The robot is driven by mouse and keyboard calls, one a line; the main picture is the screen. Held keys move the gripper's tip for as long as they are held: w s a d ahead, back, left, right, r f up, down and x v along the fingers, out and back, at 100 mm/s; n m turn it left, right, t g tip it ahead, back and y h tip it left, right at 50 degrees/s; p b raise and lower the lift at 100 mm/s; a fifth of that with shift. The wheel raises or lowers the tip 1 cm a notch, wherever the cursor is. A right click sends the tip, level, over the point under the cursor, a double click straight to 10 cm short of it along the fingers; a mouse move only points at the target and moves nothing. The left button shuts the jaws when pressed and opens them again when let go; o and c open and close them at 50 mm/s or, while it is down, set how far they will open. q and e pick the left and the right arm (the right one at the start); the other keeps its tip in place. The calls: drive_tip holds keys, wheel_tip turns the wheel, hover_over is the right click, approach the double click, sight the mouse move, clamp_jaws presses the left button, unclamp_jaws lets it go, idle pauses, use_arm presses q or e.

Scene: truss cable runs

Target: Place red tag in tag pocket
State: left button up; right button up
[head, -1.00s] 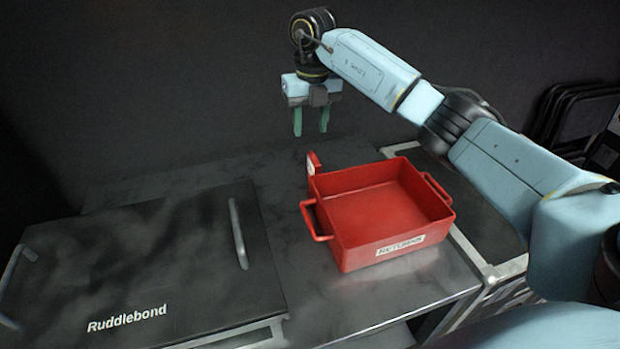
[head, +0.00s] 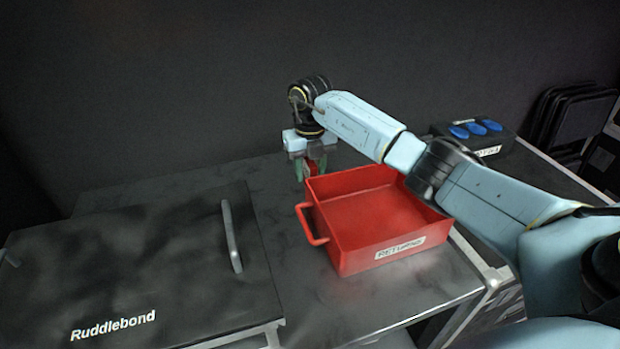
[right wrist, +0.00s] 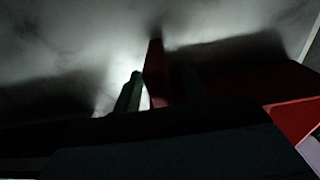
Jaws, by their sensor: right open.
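The red tag (head: 311,169) stands upright on the table just behind the back left corner of the red tray. My right gripper (head: 311,170) is lowered around the tag, with its green fingers on either side. The jaws are open. In the right wrist view the tag (right wrist: 156,72) shows dark red between the two fingertips (right wrist: 158,88); that view is very dark, and whether a finger touches the tag cannot be told. The tag's lower part is hidden by the tray in the head view. I cannot make out a tag pocket. My left gripper is not in view.
The red tray (head: 395,247), labelled "RETURNS", stands close in front of my right gripper. A black Ruddlebond case (head: 130,260) with a raised handle lies at left. A black box with blue discs (head: 475,131) stands at back right. The tabletop between case and tray is clear.

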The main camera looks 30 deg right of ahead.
drive_tip(key=shift+f, duration=0.25)
clamp_jaws()
